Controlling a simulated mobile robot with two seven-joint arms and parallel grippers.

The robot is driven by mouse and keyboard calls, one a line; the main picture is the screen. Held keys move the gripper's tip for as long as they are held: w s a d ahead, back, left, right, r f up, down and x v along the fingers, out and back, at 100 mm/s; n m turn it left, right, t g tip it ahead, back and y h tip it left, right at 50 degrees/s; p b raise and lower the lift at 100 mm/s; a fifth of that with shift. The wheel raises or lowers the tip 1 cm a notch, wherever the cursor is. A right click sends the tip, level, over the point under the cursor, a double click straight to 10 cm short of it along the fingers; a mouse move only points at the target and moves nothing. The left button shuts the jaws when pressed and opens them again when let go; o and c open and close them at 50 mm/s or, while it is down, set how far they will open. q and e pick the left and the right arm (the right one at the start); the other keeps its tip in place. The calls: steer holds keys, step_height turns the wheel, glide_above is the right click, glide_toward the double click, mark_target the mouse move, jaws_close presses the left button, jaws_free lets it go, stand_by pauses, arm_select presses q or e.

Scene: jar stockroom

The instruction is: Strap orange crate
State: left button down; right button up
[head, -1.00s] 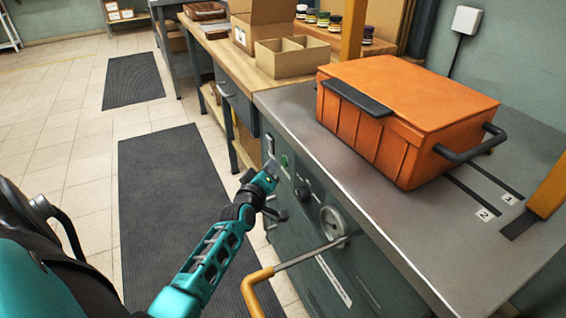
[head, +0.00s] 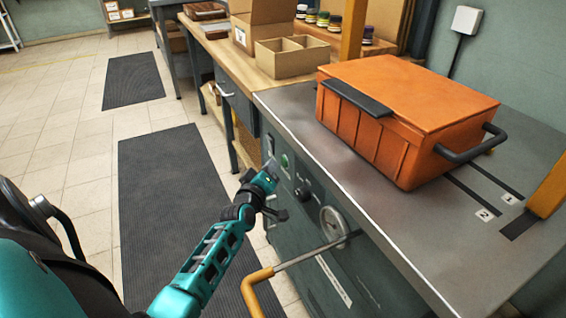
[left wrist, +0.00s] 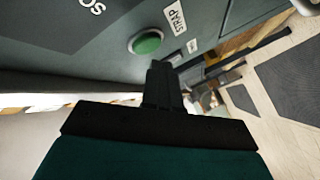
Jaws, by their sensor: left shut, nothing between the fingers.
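The orange crate (head: 400,100), lidded with dark handles, sits on the grey metal top of the strapping bench (head: 300,118). My left gripper (head: 271,167) is shut and empty in front of the bench's front panel. The green button (head: 285,161) is just beyond its fingertips. My right gripper is not in view.
Black slots labelled 1 and 2 (head: 482,213) run from under the crate. A yellow post (head: 549,188) stands at right. An open carton (head: 292,57) stands on the wooden table behind.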

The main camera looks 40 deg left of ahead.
arm_select(q)
steer(key=shift+w, duration=0.1)
stand_by(0.3)
steer(key=shift+w+d, duration=0.2)
steer(key=shift+w, duration=0.1)
steer(key=shift+w+d, duration=0.2)
steer(key=shift+w, duration=0.2)
stand_by(0.6)
steer(key=shift+s, duration=0.1)
steer(key=shift+s+a+p, duration=0.35)
steer(key=shift+s+a, duration=0.05)
steer(key=shift+s, duration=0.3)
